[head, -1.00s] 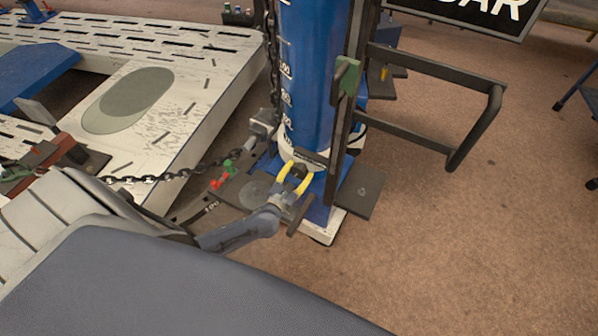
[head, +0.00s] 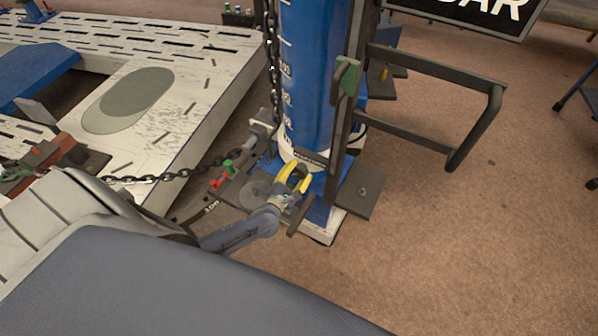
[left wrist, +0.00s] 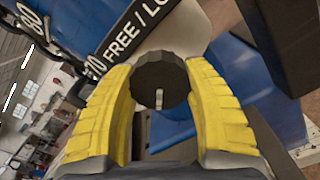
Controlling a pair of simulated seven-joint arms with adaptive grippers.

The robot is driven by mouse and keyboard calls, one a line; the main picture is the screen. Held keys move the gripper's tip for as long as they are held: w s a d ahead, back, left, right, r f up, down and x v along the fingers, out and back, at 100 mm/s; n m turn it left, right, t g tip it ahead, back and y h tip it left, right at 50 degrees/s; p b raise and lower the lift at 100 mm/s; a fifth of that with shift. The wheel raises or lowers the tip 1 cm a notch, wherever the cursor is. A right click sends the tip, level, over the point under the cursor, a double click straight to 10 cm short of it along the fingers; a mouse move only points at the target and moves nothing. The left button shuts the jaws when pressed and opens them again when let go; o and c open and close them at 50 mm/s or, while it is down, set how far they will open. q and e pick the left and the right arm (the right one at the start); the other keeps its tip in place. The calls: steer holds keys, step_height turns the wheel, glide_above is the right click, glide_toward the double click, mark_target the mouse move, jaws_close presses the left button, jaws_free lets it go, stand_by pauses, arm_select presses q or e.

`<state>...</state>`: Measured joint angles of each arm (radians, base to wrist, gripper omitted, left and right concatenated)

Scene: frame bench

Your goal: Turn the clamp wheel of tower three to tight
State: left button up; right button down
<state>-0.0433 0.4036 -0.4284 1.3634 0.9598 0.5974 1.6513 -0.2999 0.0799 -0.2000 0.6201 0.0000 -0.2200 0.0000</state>
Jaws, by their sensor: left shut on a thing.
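The blue tower (head: 312,75) stands upright in the middle of the head view on a blue and white foot. The clamp wheel (left wrist: 160,80) is a dark knurled knob with a pale pointer mark, seen in the left wrist view in front of the label plate (left wrist: 135,30) reading "FREE / LO", the rest cut off. My left gripper (head: 293,179) has yellow fingers at the tower's base. In the left wrist view the fingers (left wrist: 163,100) lie on either side of the wheel, shut on it. In the head view the wheel is hidden by the gripper. My right gripper is not in view.
A chain (head: 165,177) runs from the tower to the frame bench (head: 165,125) at left. A dark bar loop (head: 475,125) juts out right of the tower. A red-and-green fitting (head: 223,174) is left of my gripper.

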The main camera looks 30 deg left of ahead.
arm_select(q)
steer(key=m, duration=0.3)
steer(key=shift+m, duration=0.3)
steer(key=m, duration=0.4)
steer(key=shift+m, duration=0.3)
steer(key=m, duration=0.4)
steer(key=shift+r, duration=0.15)
steer(key=m, duration=0.4)
steer(key=shift+a, duration=0.1)
steer(key=m, duration=0.5)
steer(key=shift+m, duration=0.3)
steer(key=shift+r+m, duration=0.1)
steer(key=shift+m, duration=2)
